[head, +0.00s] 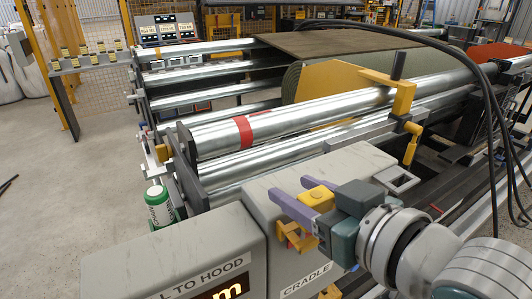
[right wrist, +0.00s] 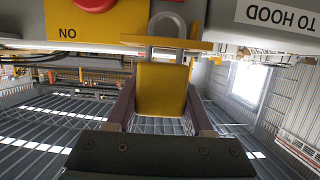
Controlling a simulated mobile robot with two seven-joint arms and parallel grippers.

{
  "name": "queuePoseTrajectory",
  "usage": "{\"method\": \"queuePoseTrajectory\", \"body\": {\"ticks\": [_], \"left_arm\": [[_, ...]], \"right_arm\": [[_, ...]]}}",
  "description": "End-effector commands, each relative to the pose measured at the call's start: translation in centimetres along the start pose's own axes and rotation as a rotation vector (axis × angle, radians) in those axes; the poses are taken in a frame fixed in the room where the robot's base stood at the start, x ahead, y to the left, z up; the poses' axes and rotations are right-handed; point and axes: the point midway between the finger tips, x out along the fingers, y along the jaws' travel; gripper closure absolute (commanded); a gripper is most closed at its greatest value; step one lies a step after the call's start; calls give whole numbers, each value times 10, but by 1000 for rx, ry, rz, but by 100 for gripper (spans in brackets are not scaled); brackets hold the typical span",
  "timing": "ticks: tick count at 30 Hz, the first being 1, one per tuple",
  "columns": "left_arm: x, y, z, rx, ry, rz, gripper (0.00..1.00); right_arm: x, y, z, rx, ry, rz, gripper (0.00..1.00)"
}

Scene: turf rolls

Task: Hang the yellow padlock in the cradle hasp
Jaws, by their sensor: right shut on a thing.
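The yellow padlock (head: 317,197) is between the purple fingers of my right gripper (head: 302,200), which is shut on it at the grey cradle box (head: 258,200). In the right wrist view the padlock body (right wrist: 162,90) sits between both fingers, its grey shackle (right wrist: 167,22) pointing to the top of the picture. The yellow hasp (head: 291,238) sticks out from the cradle box, close by the gripper. A yellow bar (right wrist: 150,41) crosses the shackle's lower part in the wrist view. I cannot tell whether the shackle passes through it. My left gripper is out of view.
A grey box labelled "TO HOOD" (head: 178,262) stands left of the cradle box. Metal rollers (head: 290,115) lie behind, with a yellow clamp (head: 403,98). A green-white can (head: 158,207) stands by the frame. Black cables (head: 487,95) hang at the right.

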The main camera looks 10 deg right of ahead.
Motion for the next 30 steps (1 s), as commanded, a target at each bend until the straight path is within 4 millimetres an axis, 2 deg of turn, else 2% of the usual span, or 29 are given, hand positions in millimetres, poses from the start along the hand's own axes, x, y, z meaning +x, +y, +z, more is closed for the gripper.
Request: {"method": "queuePoseTrajectory", "body": {"ticks": [13,14,23,30], "left_arm": [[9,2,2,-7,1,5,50],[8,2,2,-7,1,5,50],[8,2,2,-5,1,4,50],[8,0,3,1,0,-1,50]], "right_arm": [[4,0,11,0,2,0,100],[4,0,10,0,2,0,46],[3,0,10,0,1,0,13],[3,0,11,0,-1,0,13]]}}
